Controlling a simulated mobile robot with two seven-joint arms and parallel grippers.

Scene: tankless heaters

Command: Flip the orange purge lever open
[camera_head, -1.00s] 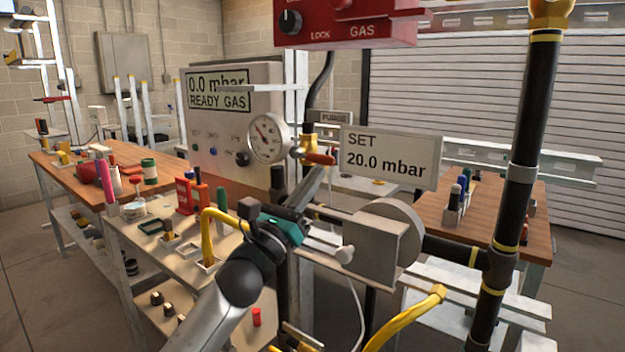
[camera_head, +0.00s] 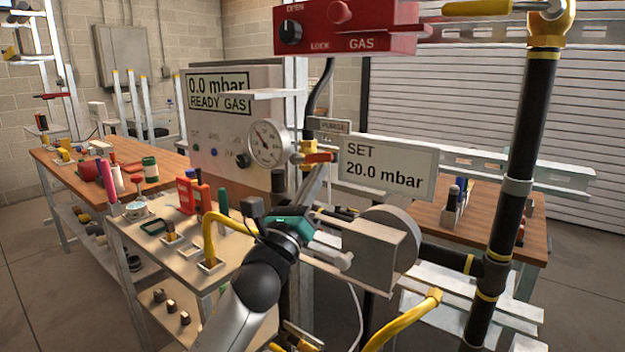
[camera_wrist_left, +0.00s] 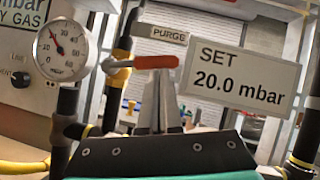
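The orange purge lever (camera_head: 319,157) sits on a brass valve (camera_head: 308,150) below the PURGE label (camera_head: 329,125). It points right, roughly level, between the round gauge and the SET 20.0 mbar sign. In the left wrist view the lever (camera_wrist_left: 155,62) runs across just above my fingertips. My left gripper (camera_head: 314,178) is below the lever with its fingers pointing up; in the wrist view its grey fingers (camera_wrist_left: 158,85) look close together and empty. The tips are very near the lever; I cannot tell whether they touch it. My right gripper is not in view.
The gauge (camera_head: 268,143) stands left of the valve, and the SET sign (camera_head: 388,167) right of it. A red GAS box (camera_head: 345,28) hangs above. A grey motor-like housing (camera_head: 375,245) is below right. A dark vertical pipe (camera_head: 517,190) stands at the right.

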